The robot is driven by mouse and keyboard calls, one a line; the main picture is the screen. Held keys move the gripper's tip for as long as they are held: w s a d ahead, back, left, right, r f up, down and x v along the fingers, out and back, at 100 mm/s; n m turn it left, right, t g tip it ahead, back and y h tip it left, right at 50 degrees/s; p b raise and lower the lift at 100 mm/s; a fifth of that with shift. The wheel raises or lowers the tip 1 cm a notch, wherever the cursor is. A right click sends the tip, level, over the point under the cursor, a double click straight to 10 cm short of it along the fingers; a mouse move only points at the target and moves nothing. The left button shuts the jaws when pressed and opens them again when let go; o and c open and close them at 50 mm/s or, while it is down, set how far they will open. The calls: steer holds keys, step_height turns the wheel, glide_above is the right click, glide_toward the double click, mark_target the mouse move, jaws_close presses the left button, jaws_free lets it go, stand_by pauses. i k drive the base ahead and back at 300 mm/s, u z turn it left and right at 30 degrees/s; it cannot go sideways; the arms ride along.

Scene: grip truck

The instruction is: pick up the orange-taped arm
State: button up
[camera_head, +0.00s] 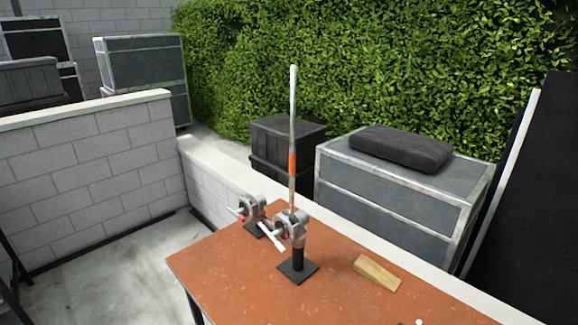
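The orange-taped arm (292,120) is a thin, pale metal rod with a band of orange tape (292,163) a little below its middle. It stands almost upright at the table, its lower end at a grey clamp head (290,226). That clamp head sits on a short black post with a square black base plate (298,272). I cannot tell whether the rod is held in the clamp head or stands behind it. My gripper is not in the picture.
A second clamp head (251,208) stands behind and to the left. A wooden wedge (377,273) lies on the orange-brown table (225,262), right of the base plate. Low block walls (90,160) and grey cases (400,190) stand behind. The table's front left is clear.

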mark_target(293, 67)
steer(key=u, duration=0.05)
steer(key=i, duration=0.9)
steer(key=z, duration=0.1)
steer(key=k, duration=1.25)
steer(key=u, duration=0.45)
steer(key=i, duration=1.7)
steer(key=z, duration=0.7)
